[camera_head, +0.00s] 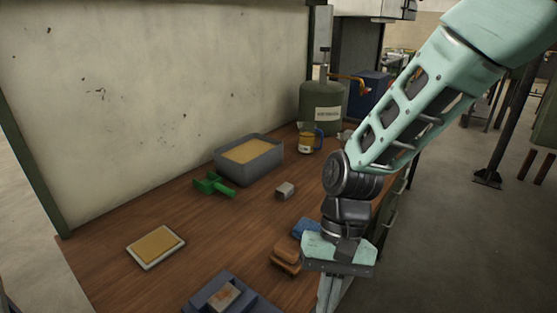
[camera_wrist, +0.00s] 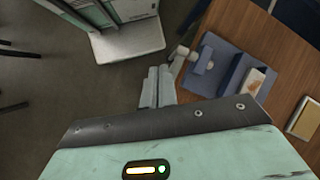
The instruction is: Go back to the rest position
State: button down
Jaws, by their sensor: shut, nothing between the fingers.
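My gripper (camera_head: 328,292) hangs pointing down at the right edge of the wooden workbench, in the lower middle of the head view. In the wrist view its two fingers (camera_wrist: 158,88) are together with nothing between them. My arm reaches down to it from the upper right. In the wrist view the fingers appear over the floor beside the bench edge, apart from the blue-grey holder (camera_wrist: 218,70) on the bench.
The workbench (camera_head: 190,208) holds a grey bin (camera_head: 272,168) of tan material, a green scoop (camera_head: 213,185), a tan-topped plate (camera_head: 156,246), a small grey block (camera_head: 285,190), a brown block (camera_head: 286,259), a mug (camera_head: 307,142) and a green tank (camera_head: 322,106). Open floor lies right.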

jog(key=s+d+r+n+t+h, duration=0.1)
jog(key=s+d+r+n+t, duration=0.4)
jog(key=s+d+r+n, duration=0.1)
jog(key=shift+s+d+r+n+h, duration=0.15)
jog(key=shift+s+r+n+h, duration=0.15)
jog(key=shift+s+r+n, duration=0.8)
